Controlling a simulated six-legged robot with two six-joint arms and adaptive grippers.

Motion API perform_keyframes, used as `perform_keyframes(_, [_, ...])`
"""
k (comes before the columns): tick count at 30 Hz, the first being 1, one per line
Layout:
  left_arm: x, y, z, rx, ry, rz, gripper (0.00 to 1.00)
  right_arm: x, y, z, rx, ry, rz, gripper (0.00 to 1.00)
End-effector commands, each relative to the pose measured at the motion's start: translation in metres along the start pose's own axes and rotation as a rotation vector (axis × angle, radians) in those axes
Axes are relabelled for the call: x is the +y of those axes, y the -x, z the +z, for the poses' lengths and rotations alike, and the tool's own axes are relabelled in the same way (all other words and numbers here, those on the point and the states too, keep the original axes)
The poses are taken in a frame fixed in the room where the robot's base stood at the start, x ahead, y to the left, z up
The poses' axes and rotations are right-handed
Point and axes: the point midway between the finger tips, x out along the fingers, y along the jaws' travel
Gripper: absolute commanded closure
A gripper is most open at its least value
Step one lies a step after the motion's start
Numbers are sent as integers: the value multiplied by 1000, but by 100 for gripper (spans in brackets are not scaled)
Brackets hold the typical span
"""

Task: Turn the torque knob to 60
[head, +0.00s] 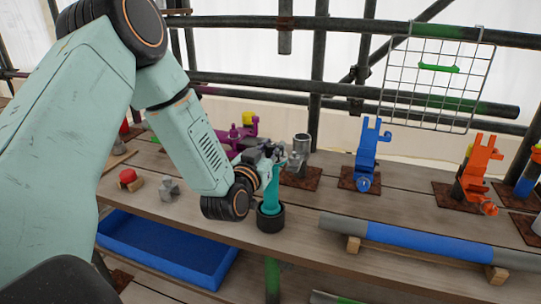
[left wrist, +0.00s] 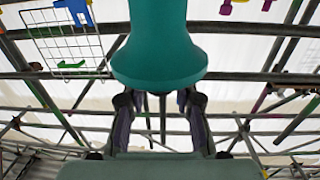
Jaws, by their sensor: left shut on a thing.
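A teal, bell-shaped tool (head: 270,190) stands roughly upright with its lower end in a black round holder (head: 271,218) on the wooden bench. My left gripper (head: 275,157) is shut on the upper part of this tool. In the left wrist view the teal tool (left wrist: 158,45) fills the upper middle, and the fingers of my left gripper (left wrist: 160,105) show on both sides below its flared end. I cannot make out a torque knob for certain, nor any scale or number. My right gripper is not in view.
A blue bracket (head: 366,155), an orange bracket (head: 478,170) and a grey cylinder (head: 301,144) stand behind and to the right. A grey-blue pipe (head: 420,240) lies along the front. A red-topped piece (head: 128,177) is at left. A blue tray (head: 165,247) is below. A wire grid (head: 432,85) hangs behind.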

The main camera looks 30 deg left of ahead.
Motion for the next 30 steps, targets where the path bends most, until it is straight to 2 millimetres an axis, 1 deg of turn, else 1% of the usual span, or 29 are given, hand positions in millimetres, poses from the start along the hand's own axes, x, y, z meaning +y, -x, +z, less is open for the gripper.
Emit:
perform_keyframes(1, [4, 1, 6, -7, -4, -25, 100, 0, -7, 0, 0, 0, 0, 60])
perform_keyframes(3, [4, 1, 6, -6, -6, -76, 100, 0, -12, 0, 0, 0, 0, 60])
perform_keyframes(12, [3, 0, 4, -5, -4, -295, 100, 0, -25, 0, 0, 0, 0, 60])
perform_keyframes(20, [3, 0, 3, -7, -2, -488, 100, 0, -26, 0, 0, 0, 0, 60])
perform_keyframes(30, [2, -1, 3, -7, 3, -759, 100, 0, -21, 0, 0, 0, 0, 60])
